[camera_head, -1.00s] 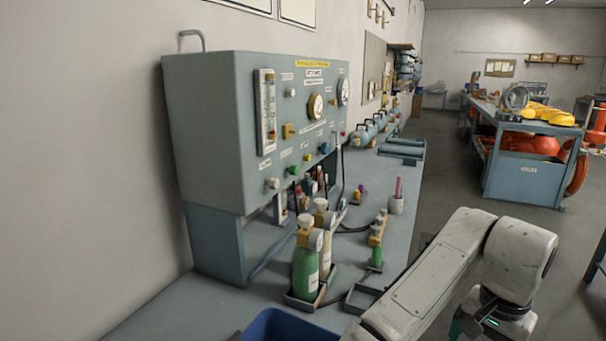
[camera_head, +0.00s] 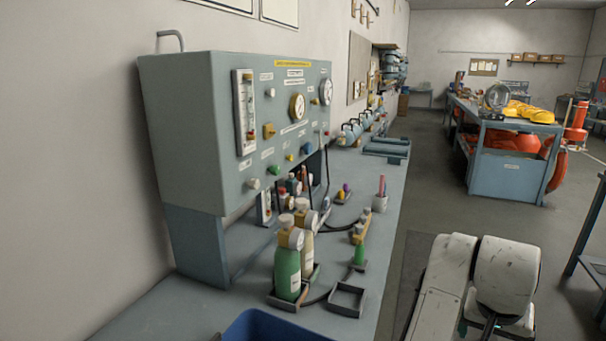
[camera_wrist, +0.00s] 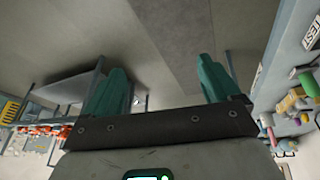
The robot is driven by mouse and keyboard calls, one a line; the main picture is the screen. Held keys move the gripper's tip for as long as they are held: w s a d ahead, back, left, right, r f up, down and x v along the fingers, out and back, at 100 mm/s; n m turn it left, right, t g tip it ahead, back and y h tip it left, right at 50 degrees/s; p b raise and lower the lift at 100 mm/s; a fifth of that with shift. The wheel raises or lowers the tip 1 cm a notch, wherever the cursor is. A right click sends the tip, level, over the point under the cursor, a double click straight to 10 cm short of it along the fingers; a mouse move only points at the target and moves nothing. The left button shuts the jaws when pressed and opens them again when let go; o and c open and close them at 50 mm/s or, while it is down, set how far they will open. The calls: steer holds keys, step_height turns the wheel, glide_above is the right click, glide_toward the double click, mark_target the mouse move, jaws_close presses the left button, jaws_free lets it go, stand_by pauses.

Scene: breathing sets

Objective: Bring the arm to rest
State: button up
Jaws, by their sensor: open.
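My arm shows at the bottom right of the head view, white and folded, beside the bench and over the floor. My gripper (camera_wrist: 160,88) shows in the wrist view with its two green fingers spread apart and nothing between them. The gripper's fingers are not clearly seen in the head view.
A grey test panel (camera_head: 225,130) stands on the workbench (camera_head: 150,318) at left. Green and cream bottles (camera_head: 288,272) stand in a tray on it. A blue bin (camera_head: 265,328) is at the front edge. A blue table (camera_head: 505,172) stands at back right. Floor between is clear.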

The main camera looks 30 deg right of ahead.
steer(key=s+a+f+n+t, duration=0.2)
steer(key=a+f+n, duration=0.7)
steer(key=f, duration=0.4)
steer(key=s+a+f+n+y, duration=0.1)
steer(key=s+a+f+y, duration=0.1)
steer(key=s+a+f, duration=0.2)
steer(key=s+a+f+n+g+y, duration=0.1)
steer(key=s+a+f, duration=0.3)
steer(key=a, duration=0.5)
steer(key=shift+s+n+y, duration=0.25)
steer(key=shift+n+y, duration=0.15)
steer(key=shift+n, duration=0.3)
